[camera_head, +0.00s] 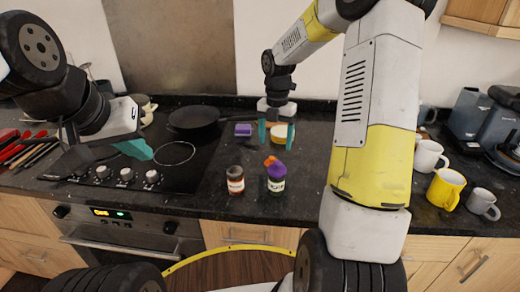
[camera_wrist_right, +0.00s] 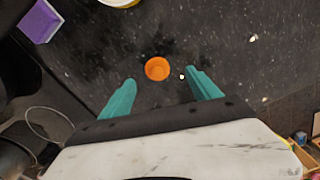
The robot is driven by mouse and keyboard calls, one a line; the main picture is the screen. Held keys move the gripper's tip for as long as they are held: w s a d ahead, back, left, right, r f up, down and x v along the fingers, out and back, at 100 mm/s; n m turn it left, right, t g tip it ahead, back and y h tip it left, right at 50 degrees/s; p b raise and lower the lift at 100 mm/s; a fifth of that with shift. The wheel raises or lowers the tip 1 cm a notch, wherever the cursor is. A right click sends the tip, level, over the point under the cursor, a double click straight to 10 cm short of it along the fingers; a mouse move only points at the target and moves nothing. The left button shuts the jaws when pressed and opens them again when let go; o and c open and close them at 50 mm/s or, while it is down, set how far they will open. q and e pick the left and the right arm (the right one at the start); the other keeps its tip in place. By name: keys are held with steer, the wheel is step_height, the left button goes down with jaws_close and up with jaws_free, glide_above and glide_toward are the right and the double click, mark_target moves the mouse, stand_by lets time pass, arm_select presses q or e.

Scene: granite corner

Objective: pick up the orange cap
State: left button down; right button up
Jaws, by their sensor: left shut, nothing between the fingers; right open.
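The small round orange cap (camera_head: 270,161) rests on the dark counter; in the head view it shows just behind a purple-lidded jar (camera_head: 276,172), which may hide part of it. In the right wrist view the cap (camera_wrist_right: 157,68) lies clear of other things, a little beyond the fingertips and between their lines. My right gripper (camera_head: 276,146) is open and empty, pointing down above the counter behind the jars; its teal fingers also show in the right wrist view (camera_wrist_right: 162,84). My left gripper (camera_head: 135,149) is shut and empty over the stove at the left.
A dark jar with a red label (camera_head: 236,180) stands left of the purple-lidded jar. A purple sponge (camera_head: 243,129) lies further back. A black pan (camera_head: 194,118) sits on the stove. Several mugs, including a yellow mug (camera_head: 446,188), stand at the right.

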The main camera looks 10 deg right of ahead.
mark_target(272, 158)
steer(key=f, duration=0.4)
steer(key=a+f, duration=0.1)
steer(key=f, duration=0.1)
steer(key=shift+s+f, duration=0.1)
steer(key=shift+f, duration=0.1)
steer(key=shift+c, duration=0.2)
steer(key=c, duration=1.4)
